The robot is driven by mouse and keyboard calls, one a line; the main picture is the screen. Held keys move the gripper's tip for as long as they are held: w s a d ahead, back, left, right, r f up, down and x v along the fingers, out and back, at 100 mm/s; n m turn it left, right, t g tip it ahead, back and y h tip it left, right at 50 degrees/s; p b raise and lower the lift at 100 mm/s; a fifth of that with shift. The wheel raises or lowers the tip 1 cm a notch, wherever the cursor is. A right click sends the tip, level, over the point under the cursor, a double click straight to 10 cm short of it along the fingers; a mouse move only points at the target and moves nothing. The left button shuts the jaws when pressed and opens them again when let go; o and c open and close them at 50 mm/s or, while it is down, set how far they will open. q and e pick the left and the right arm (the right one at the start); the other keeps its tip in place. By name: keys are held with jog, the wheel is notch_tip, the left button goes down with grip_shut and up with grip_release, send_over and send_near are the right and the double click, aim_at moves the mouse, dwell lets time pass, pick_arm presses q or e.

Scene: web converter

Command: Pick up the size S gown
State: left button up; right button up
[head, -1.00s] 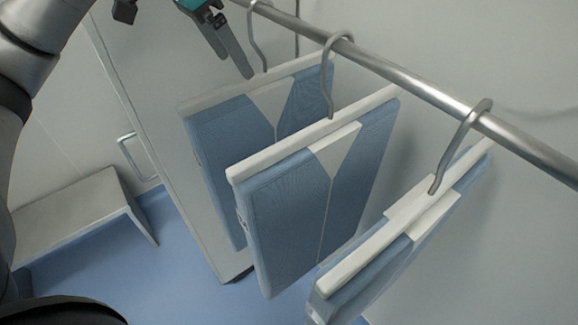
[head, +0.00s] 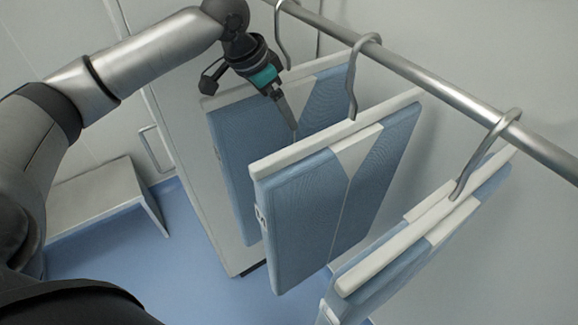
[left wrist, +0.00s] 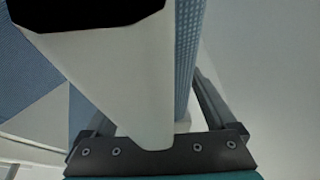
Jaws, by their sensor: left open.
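Three folded blue gowns with white tops hang from metal hooks. The far gown (head: 232,150) is partly hidden by the middle gown (head: 300,205). The middle gown has a small mark on its left edge that may be a letter S, too small to be sure. The near gown (head: 415,250) hangs at the lower right. My left gripper (head: 290,118) is open and points down in front of the far gown, above the middle one. In the left wrist view its fingers (left wrist: 150,125) stand either side of a white hanger bar (left wrist: 125,75), seemingly the far gown's. My right gripper is not visible.
A metal rail (head: 440,85) runs from upper left to lower right above the gowns. A grey bench (head: 100,195) stands at the left, beside a cabinet panel with a handle (head: 155,150). The blue floor (head: 190,265) is clear.

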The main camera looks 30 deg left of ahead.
pick_arm(q)
jog(key=shift+f+p, duration=0.35)
jog(key=shift+p, duration=0.15)
dwell(0.8)
jog(key=shift+c, duration=0.3)
grip_shut()
dwell(0.3)
jog(key=shift+w+r, duration=0.1)
